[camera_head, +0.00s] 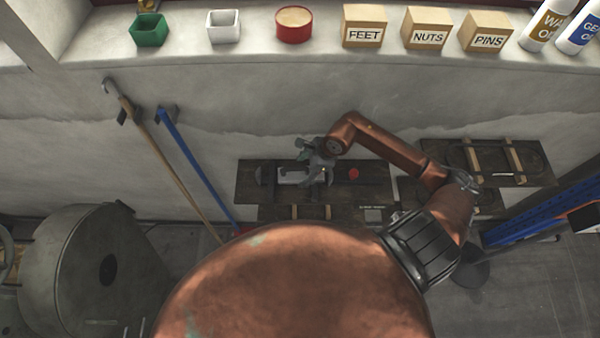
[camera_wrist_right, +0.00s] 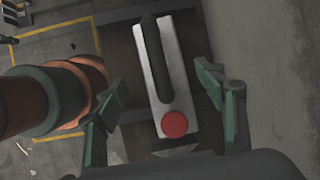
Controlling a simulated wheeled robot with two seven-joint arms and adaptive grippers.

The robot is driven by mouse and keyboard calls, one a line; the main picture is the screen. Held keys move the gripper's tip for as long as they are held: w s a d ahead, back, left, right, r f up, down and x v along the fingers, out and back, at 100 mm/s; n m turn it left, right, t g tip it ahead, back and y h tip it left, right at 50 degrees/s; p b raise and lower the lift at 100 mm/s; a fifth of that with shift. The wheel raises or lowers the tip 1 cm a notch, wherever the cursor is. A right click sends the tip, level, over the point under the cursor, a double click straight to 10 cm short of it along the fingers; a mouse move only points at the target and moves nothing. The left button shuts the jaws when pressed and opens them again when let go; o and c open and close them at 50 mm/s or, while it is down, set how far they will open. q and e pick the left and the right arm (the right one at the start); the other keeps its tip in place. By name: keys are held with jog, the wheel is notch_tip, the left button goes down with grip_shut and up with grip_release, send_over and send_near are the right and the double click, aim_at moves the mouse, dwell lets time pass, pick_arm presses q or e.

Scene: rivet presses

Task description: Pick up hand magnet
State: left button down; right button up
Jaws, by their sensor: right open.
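The hand magnet (camera_wrist_right: 157,60) is a silver block with a black handle along its top and a red round knob at one end. In the right wrist view it lies between the two green fingers of my right gripper (camera_wrist_right: 162,84), which is open with gaps on both sides. In the head view the right gripper (camera_head: 318,172) is over the dark shelf (camera_head: 374,186), partly covering the magnet (camera_head: 291,177), whose pale part shows left of it. A small red thing shows right of the gripper; I cannot tell whether it belongs to the magnet. My left gripper is not in view.
A ledge at the back holds a green bin (camera_head: 148,30), a white bin (camera_head: 223,26), a red round container (camera_head: 294,25), labelled boxes and bottles. Tools with long handles lean on the wall at left. A grey drum (camera_head: 85,275) and a blue rack (camera_head: 540,212) stand at the sides.

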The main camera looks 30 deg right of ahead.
aim_at(295, 173)
jog(key=x, duration=0.1)
jog(key=p+x, duration=0.2)
jog(key=x, duration=0.1)
jog(key=shift+w+a+r, duration=0.2)
jog(key=shift+w+a, duration=0.05)
jog(key=shift+w, duration=0.1)
jog(key=shift+w+a+f, duration=0.1)
jog(key=shift+w+f, duration=0.05)
jog(key=shift+f, duration=0.35)
jog(key=shift+c, duration=0.7)
grip_shut()
